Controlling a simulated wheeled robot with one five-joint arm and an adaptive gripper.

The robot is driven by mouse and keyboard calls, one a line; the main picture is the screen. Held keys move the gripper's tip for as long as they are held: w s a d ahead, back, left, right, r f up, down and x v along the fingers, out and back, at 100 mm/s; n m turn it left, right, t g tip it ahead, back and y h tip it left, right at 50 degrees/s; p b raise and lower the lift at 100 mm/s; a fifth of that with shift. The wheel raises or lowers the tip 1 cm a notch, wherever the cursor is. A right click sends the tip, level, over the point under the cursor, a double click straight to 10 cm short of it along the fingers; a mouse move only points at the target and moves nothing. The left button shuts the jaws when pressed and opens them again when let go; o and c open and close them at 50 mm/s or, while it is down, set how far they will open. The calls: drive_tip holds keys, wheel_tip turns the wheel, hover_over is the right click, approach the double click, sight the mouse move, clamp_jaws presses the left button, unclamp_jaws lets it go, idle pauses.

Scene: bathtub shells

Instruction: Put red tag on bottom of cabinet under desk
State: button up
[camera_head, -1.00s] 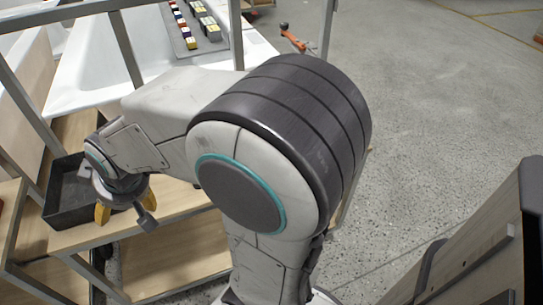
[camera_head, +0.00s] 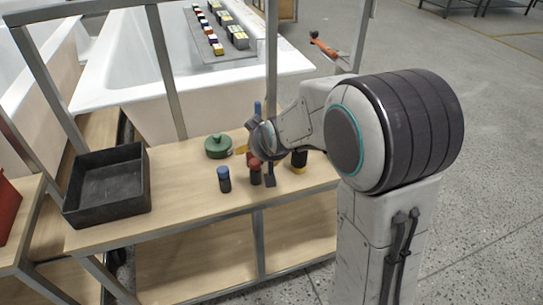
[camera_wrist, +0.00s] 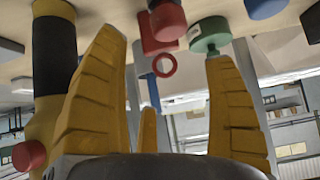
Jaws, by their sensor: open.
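My gripper (camera_head: 253,155) is open above the back right of the wooden desk (camera_head: 185,196), close to several small items. In the wrist view the yellow fingers of my gripper (camera_wrist: 166,52) are spread with nothing held between them. A flat red piece (camera_wrist: 160,30) with a red ring (camera_wrist: 163,68) shows between and beyond the fingertips; it may be the red tag, but I cannot be sure. A red-capped dark cylinder (camera_head: 255,175) stands just below my gripper. Under the desktop is a lower wooden shelf (camera_head: 195,258); no closed cabinet is clearly seen.
A black open tray (camera_head: 108,190) sits at the desk's left. A green round container (camera_head: 218,146), a blue-capped cylinder (camera_head: 224,180) and a yellow-and-black cylinder (camera_head: 299,160) stand near my gripper. Metal posts rise from the desk. White bathtub shells (camera_head: 130,70) stand behind.

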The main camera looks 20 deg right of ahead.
drive_tip(key=b+x, duration=0.2)
drive_tip(key=x, duration=0.3)
drive_tip(key=shift+a+f+b, duration=0.1)
drive_tip(key=shift+a+b, duration=0.05)
drive_tip(key=shift+b, duration=0.2)
drive_tip(key=shift+x, duration=0.95)
drive_tip(key=shift+w, duration=0.1)
clamp_jaws()
